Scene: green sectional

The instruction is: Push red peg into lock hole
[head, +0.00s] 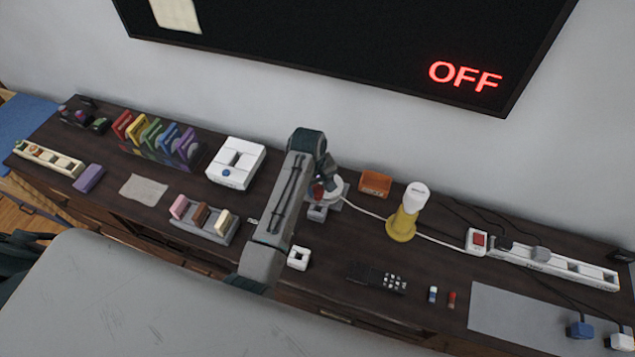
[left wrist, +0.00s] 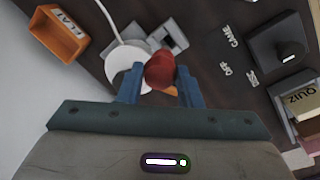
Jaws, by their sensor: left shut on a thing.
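The red peg (left wrist: 160,70) is between the blue fingers of my left gripper (left wrist: 158,76) in the left wrist view. The gripper is shut on it. In the head view the left gripper (head: 322,186) is partly hidden by my own arm, and the red peg (head: 318,193) shows as a small patch. A white round part (left wrist: 125,72) lies just beyond the peg, beside a grey block (left wrist: 168,37). I cannot tell which part has the lock hole, or whether the peg touches it; the peg covers what lies behind. My right gripper is not in view.
An orange tray (head: 375,184) stands right of the gripper, and a yellow lamp (head: 403,222) with a white cable further right. A white box (head: 236,163) and a grey tray of blocks (head: 203,219) stand left. A remote (head: 378,278) lies near the front edge.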

